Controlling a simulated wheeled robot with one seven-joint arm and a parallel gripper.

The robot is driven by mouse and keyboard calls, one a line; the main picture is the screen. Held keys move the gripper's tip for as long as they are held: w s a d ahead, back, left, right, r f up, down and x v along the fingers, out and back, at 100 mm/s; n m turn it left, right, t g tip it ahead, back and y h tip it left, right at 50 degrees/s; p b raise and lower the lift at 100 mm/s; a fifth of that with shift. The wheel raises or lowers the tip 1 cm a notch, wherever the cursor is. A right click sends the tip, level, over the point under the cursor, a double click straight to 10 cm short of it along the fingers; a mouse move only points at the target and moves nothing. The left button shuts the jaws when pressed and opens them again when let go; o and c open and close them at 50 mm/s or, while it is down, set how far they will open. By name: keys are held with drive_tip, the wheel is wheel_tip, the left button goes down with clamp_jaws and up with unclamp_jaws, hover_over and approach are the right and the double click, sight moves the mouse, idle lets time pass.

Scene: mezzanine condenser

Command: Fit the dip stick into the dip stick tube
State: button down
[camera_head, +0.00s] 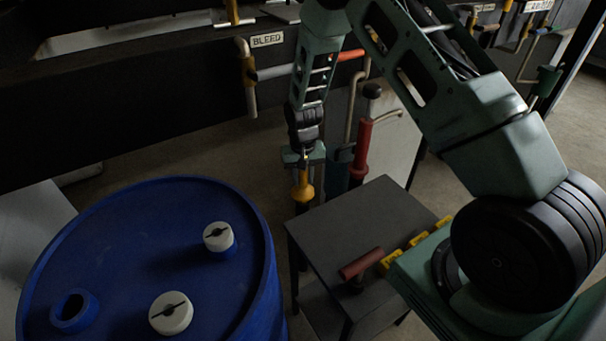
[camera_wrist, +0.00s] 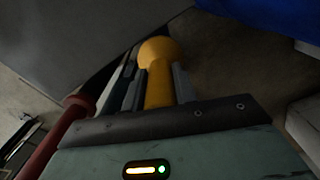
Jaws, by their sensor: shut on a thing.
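My gripper (camera_head: 303,160) points down and is shut on a yellow handle with a round bulb, which I take to be the dip stick (camera_head: 303,190). In the wrist view the yellow shaft of the dip stick (camera_wrist: 158,90) runs between the fingers, with the bulb beyond the fingertips. The part beyond the bulb is hidden in the wrist view and too dark to make out in the head view. I cannot clearly identify the dip stick tube in either view, so I cannot tell whether the stick is in it.
A blue drum (camera_head: 130,245) with two white caps and one open neck (camera_head: 73,310) stands at left. A dark table (camera_head: 350,235) with a red-handled tool (camera_head: 362,263) stands right of the gripper. A red cylinder (camera_head: 362,150) is close to the gripper's right. A BLEED sign (camera_head: 267,39) hangs behind.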

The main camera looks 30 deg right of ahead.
drive_tip(key=shift+f+b, duration=0.8)
drive_tip(key=shift+f, duration=0.65)
drive_tip(key=c, duration=1)
unclamp_jaws()
drive_tip(key=shift+c, duration=0.2)
wheel_tip(320, 180, up, 18)
drive_tip(key=b, duration=0.1)
drive_tip(key=shift+f+b, duration=0.25)
drive_tip(key=shift+b, duration=0.05)
